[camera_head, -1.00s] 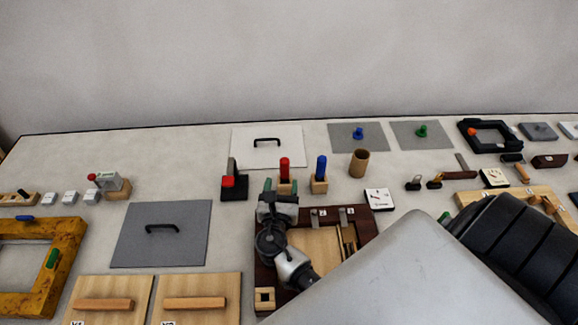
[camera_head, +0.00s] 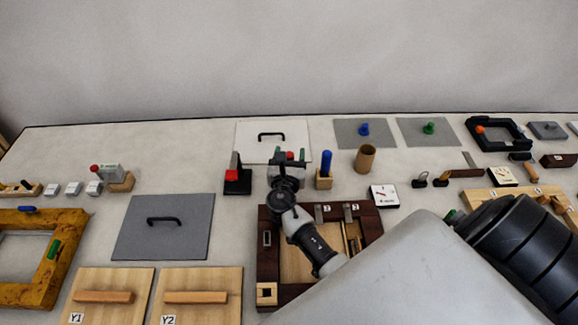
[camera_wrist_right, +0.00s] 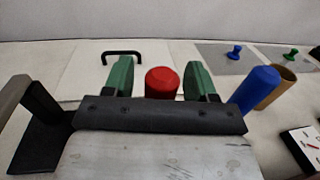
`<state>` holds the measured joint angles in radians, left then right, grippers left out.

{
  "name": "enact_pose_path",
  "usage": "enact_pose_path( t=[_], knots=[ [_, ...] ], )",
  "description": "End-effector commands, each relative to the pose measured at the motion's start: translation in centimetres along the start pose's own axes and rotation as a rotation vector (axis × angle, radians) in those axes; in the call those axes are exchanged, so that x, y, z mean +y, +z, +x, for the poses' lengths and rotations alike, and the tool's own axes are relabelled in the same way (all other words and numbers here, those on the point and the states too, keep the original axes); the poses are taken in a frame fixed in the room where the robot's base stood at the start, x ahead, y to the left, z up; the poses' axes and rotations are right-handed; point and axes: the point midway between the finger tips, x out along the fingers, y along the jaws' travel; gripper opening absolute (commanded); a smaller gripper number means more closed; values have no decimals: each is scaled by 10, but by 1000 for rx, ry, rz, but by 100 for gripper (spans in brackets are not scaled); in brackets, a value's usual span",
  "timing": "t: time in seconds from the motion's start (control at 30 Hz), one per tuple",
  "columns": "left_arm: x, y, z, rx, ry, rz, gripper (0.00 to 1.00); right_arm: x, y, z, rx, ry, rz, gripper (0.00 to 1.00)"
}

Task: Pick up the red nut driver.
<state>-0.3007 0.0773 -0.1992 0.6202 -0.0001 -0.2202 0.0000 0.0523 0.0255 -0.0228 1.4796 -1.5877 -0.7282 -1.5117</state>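The red nut driver (camera_wrist_right: 162,82) stands upright, its rounded red handle top showing between the green fingertips of my right gripper (camera_wrist_right: 160,78) in the right wrist view. Gaps show on both sides of the handle, so the gripper is open and not visibly touching it. In the head view my right gripper (camera_head: 290,157) is over the driver's place, and only a bit of the red handle (camera_head: 291,154) shows. Its lower part and holder are hidden by my gripper. My left gripper is not in view.
A blue-handled driver (camera_head: 326,162) stands in a wooden block close to the right, also in the wrist view (camera_wrist_right: 256,90). A white panel with a black handle (camera_head: 271,136) lies behind. A wooden cup (camera_head: 365,158) stands further right.

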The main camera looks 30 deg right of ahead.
Motion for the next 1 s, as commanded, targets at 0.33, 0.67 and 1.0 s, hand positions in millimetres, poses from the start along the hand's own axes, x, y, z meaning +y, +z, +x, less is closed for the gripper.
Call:
enact_pose_path(
  t=[0.33, 0.67, 1.0],
  knots=[
    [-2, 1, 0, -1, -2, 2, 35, 0, 0, 0, 0, 0, 0, 3],
    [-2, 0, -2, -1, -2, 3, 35, 0, 11, 0, -2, -1, 4, 3],
    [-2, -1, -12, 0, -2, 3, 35, 0, 77, 0, -3, 0, 6, 3]
  ],
)
